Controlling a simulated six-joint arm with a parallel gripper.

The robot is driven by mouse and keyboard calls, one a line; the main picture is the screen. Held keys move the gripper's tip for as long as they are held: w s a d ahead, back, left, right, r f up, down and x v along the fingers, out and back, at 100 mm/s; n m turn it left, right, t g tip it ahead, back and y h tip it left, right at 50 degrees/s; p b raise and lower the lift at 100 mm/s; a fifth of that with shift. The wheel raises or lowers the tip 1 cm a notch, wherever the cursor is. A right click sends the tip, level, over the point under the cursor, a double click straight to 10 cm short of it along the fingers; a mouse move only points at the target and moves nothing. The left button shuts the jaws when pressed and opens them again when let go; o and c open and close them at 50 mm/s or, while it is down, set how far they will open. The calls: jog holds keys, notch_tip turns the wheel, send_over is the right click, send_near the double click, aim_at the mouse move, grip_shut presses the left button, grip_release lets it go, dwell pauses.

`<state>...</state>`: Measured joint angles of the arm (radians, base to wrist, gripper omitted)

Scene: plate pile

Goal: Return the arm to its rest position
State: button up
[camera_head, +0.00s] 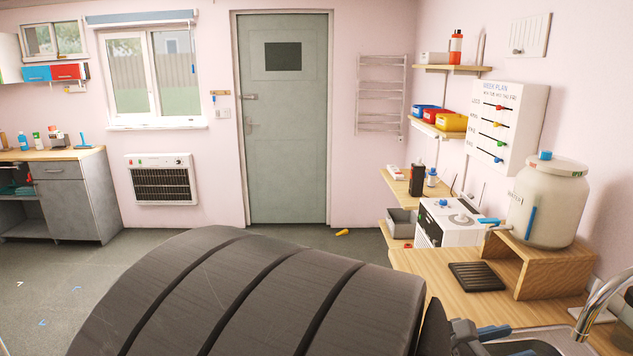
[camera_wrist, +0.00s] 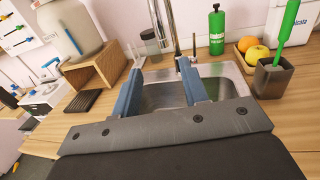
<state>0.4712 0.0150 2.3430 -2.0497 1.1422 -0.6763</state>
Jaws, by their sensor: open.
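My gripper (camera_wrist: 160,78) shows in the wrist view with its two blue-grey fingers wide apart and nothing between them. It is over or in front of the metal sink (camera_wrist: 225,72); the height above it is hard to tell. In the head view part of my gripper (camera_head: 492,334) shows at the lower right, beside the wooden counter (camera_head: 420,262). My large dark arm link fills the lower middle of the head view and hides the floor behind it. No plates show in either view.
A white water jar (camera_head: 548,205) stands on a wooden stand (camera_head: 535,268) near the sink faucet (camera_head: 605,300). A black ribbed mat (camera_head: 476,276) lies on the counter.

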jog(key=w+d, duration=0.1)
jog(key=d, duration=1)
jog(key=w+d, duration=0.1)
jog(key=d, duration=0.4)
jog(key=shift+w+d, duration=0.3)
jog(key=shift+d, duration=0.1)
jog(key=shift+w+a+g, duration=0.15)
jog(key=shift+w+g, duration=0.15)
jog(key=shift+w, duration=0.15)
jog(key=shift+o, duration=0.4)
jog(key=o, duration=1.1)
jog(key=shift+o, duration=0.7)
jog(key=shift+r+m, duration=0.1)
jog(key=shift+m, duration=0.2)
jog(key=a+r+g+y, duration=0.1)
jog(key=a+r, duration=0.2)
jog(key=a, duration=0.4)
jog(key=a+r+m+y, duration=0.1)
jog(key=a+r, duration=0.2)
jog(key=a, duration=0.3)
jog(key=a+r+g+y, duration=0.1)
jog(key=a+r, duration=0.3)
jog(key=a, duration=0.3)
send_near(580, 321)
jog(key=r, duration=0.3)
jog(key=shift+d+r, duration=0.1)
jog(key=shift+d, duration=0.3)
